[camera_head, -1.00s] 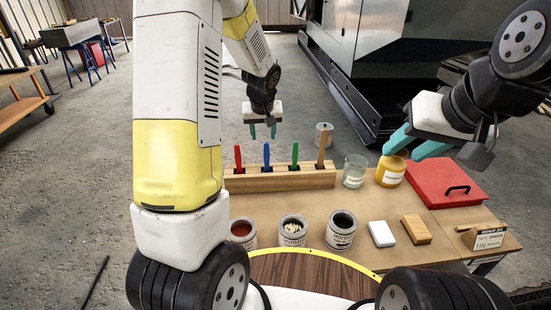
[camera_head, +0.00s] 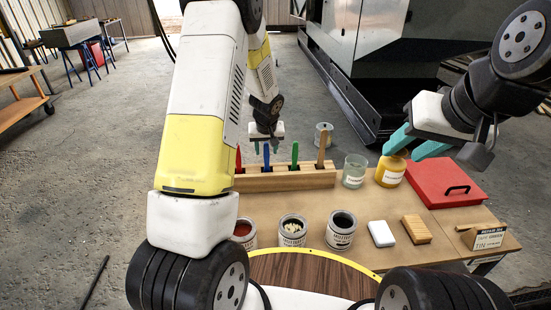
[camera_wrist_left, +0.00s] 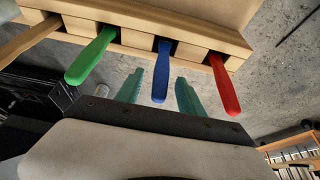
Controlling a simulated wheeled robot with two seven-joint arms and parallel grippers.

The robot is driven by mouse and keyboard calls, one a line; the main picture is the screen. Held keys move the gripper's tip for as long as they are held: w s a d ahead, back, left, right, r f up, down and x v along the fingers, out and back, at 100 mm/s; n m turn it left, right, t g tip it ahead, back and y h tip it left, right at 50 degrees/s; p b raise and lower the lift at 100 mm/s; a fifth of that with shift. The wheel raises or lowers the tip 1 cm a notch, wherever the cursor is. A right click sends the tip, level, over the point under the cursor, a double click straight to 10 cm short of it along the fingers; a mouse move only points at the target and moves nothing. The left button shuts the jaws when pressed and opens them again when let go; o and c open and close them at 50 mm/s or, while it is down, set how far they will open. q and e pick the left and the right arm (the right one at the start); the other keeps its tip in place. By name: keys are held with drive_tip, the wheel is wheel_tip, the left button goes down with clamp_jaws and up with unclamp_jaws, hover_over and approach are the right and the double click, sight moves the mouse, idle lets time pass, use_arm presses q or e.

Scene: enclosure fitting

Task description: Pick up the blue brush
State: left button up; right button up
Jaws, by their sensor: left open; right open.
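The blue brush (camera_head: 267,156) stands handle-up in a slot of the wooden holder (camera_head: 290,180). In the left wrist view the blue handle (camera_wrist_left: 161,75) lies between the open teal fingers of my left gripper (camera_wrist_left: 160,90), not visibly clamped. In the head view my left gripper (camera_head: 267,147) is just above the blue handle, fingers pointing down. The red brush (camera_head: 239,160) and green brush (camera_head: 295,155) stand on either side of it. The blue brush's lower end is hidden in the holder. My right gripper (camera_head: 413,148) is open and empty near the yellow jar.
A wooden stick (camera_head: 322,148) also stands in the holder. A glass jar (camera_head: 354,171), a yellow jar (camera_head: 390,171) and a red case (camera_head: 446,184) are to the right. Several cans stand in front, with a white block (camera_head: 381,233) and a wooden brush (camera_head: 416,229).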

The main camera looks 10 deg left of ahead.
use_arm(q)
clamp_jaws()
idle(1.3)
